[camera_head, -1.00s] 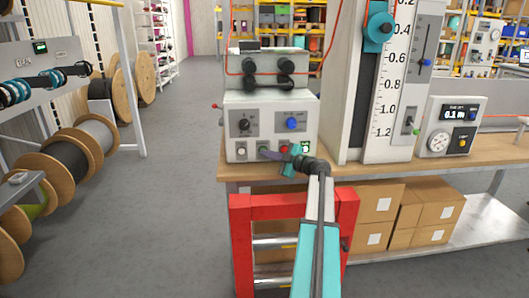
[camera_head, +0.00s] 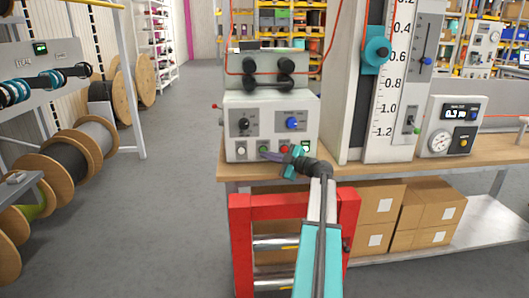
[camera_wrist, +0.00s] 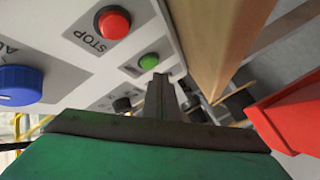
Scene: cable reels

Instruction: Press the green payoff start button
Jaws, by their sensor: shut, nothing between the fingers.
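The green button (camera_wrist: 149,61) sits on a white control panel, beside the red STOP button (camera_wrist: 113,22) in the wrist view. My gripper (camera_wrist: 160,78) is shut and empty. Its fingertips are close to the green button's lower right edge in that view; I cannot tell if they touch it. In the head view my gripper (camera_head: 267,153) reaches to the lower row of buttons on the control box (camera_head: 268,108), between a white button (camera_head: 241,150) and the red button (camera_head: 284,149), largely hiding the green one.
The box stands on a wooden workbench (camera_head: 225,170). A tall scale with a teal roller (camera_head: 377,50) stands to its right, then a meter box (camera_head: 453,126). A red frame (camera_head: 241,245) stands below. Cable reels (camera_head: 65,165) are at left; the floor between is clear.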

